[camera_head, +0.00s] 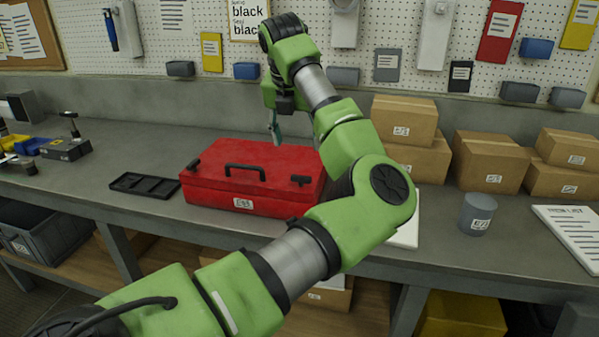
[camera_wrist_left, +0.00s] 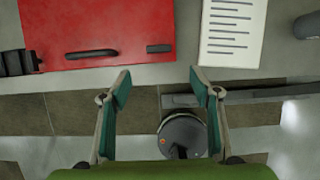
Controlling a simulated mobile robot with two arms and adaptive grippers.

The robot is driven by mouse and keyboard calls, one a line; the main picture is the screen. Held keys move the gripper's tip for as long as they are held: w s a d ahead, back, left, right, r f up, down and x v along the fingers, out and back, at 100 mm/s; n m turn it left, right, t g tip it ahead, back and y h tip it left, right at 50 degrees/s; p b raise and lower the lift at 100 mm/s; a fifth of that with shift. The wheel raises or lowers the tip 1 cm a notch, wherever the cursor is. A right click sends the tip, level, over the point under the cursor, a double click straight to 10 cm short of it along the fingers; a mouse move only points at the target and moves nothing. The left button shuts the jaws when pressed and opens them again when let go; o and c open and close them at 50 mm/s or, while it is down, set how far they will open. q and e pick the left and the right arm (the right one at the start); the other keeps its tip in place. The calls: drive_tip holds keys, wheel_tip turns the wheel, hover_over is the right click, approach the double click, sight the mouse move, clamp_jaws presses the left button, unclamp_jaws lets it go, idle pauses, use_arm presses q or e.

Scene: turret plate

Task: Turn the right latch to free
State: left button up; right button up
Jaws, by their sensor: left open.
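The red toolbox (camera_head: 250,160) stands closed on the grey workbench, with a black handle (camera_head: 245,171) on its lid. The right latch (camera_head: 301,180) is a small black bar lying roughly sideways near the lid's front right. The left latch (camera_head: 193,164) sits at the lid's left and looks slanted. In the left wrist view the right latch (camera_wrist_left: 159,48) lies beyond the fingertips, between their lines, crosswise. My left gripper (camera_head: 276,136) hangs above the toolbox's back part, apart from it. In the wrist view its teal fingers (camera_wrist_left: 161,82) are spread and empty. My right gripper is not seen.
A black tray (camera_head: 145,184) lies left of the toolbox. A white sheet (camera_wrist_left: 232,30) lies to its right, partly behind my arm in the head view. Cardboard boxes (camera_head: 404,120) and a grey cup (camera_head: 478,213) stand further right. The bench behind the tray is clear.

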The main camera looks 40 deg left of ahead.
sight(300, 177)
use_arm(q)
drive_tip(key=p+x, duration=0.1)
drive_tip(key=x, duration=0.3)
drive_tip(key=p+x, duration=0.1)
drive_tip(key=x, duration=0.3)
drive_tip(key=p+x, duration=0.2)
drive_tip(key=x, duration=0.2)
drive_tip(key=shift+s+a+f, duration=0.25)
drive_tip(key=shift+f, duration=0.05)
drive_tip(key=shift+w+a+f, duration=0.1)
drive_tip(key=shift+w+f, duration=0.05)
drive_tip(key=shift+f, duration=0.25)
drive_tip(key=shift+c, duration=0.4)
drive_tip(key=c, duration=1)
